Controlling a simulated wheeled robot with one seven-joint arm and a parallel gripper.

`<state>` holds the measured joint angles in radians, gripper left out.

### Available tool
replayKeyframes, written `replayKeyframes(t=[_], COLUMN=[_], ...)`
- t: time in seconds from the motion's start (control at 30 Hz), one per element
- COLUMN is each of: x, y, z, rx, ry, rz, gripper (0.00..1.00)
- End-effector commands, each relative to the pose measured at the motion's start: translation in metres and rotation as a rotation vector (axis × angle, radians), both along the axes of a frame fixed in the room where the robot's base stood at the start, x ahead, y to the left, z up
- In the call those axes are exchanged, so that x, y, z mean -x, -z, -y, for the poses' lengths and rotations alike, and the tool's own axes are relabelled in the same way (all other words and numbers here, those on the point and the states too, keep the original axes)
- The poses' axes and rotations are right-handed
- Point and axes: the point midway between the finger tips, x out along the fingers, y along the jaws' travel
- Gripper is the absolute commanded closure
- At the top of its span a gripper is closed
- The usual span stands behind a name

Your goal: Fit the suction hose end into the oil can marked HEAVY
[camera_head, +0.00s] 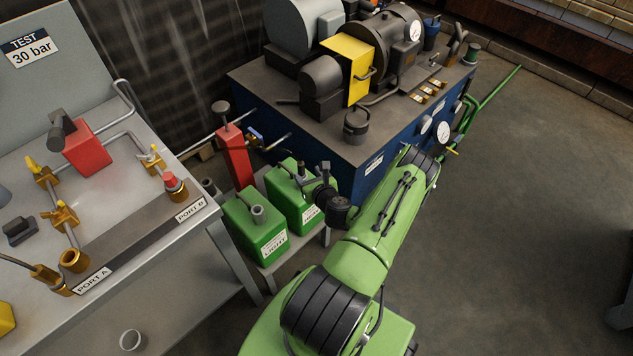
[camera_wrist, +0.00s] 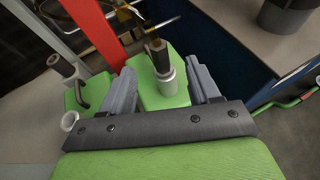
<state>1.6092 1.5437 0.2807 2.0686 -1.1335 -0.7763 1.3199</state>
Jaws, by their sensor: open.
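The HEAVY oil can (camera_head: 287,197) is green and stands behind the LIGHT can; its label is partly hidden by my arm. My gripper (camera_head: 322,172) is over it. In the wrist view, my gripper's grey fingers (camera_wrist: 160,66) are apart, one on each side of the can's pale grey neck (camera_wrist: 167,84). The dark hose end (camera_wrist: 159,55) with a brass-coloured part stands upright at the neck's mouth, between the fingers. It looks seated in the neck, but how deep is hidden. Whether a finger touches it I cannot tell.
The green LIGHT can (camera_head: 257,228) with an open neck stands beside it on a low stand. A red post (camera_head: 235,155) rises behind. The blue pump unit (camera_head: 365,165) is to the right, the test bench (camera_head: 120,220) to the left. Floor at right is clear.

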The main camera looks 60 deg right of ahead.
Motion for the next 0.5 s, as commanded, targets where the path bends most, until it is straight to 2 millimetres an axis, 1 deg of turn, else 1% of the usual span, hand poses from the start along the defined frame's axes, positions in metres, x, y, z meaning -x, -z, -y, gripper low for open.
replayKeyframes(t=[0.03,0.1,0.23,0.33,0.5], x=[0.012,0.027,0.05,0.06,0.065], y=[-0.008,-0.016,-0.028,-0.032,-0.034], z=[-0.008,-0.018,-0.032,-0.04,-0.043], rx=[-0.011,-0.011,-0.007,-0.005,0.001], ry=[0.008,0.008,0.009,0.004,0.001], rz=[0.003,0.004,0.004,0.002,0.001], gripper=[0.39,0.39,0.39,0.39,0.39])
